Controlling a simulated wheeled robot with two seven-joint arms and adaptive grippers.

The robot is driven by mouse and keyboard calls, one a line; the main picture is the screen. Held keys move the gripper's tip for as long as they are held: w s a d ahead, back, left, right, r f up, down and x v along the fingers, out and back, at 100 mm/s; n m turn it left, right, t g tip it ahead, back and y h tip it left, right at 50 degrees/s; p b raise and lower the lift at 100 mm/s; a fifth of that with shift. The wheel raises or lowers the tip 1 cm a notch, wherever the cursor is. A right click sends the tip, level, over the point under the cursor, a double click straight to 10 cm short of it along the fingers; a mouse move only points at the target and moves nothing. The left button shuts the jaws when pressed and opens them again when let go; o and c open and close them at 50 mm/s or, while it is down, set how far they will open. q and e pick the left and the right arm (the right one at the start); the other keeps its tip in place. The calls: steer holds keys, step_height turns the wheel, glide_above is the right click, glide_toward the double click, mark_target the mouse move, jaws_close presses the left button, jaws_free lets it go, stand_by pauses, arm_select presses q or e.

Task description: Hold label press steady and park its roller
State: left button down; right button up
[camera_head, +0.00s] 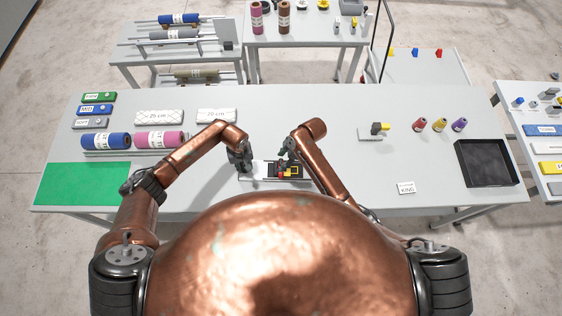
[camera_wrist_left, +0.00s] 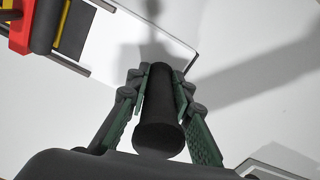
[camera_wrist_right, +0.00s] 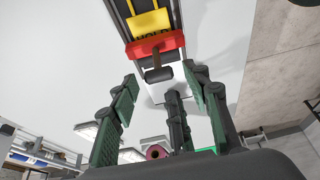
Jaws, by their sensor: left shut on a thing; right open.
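The label press (camera_head: 258,176) lies on the table in front of me, with a white bed and a dark, yellow-marked section at its right. Its red roller carriage (camera_wrist_right: 155,46) sits by a yellow plate lettered HOLD (camera_wrist_right: 150,24). A dark stem with a black knob (camera_wrist_right: 158,74) sticks out from the carriage. My left gripper (camera_head: 244,168) is shut around a black cylindrical handle (camera_wrist_left: 159,128) at the left end of the press. My right gripper (camera_head: 283,160) is open, its fingers spread either side of the knob in the right wrist view; contact is not visible.
Blue and pink rolls (camera_head: 158,139) and a green mat (camera_head: 82,184) are at the left.

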steer(key=shift+x, duration=1)
jaws_close()
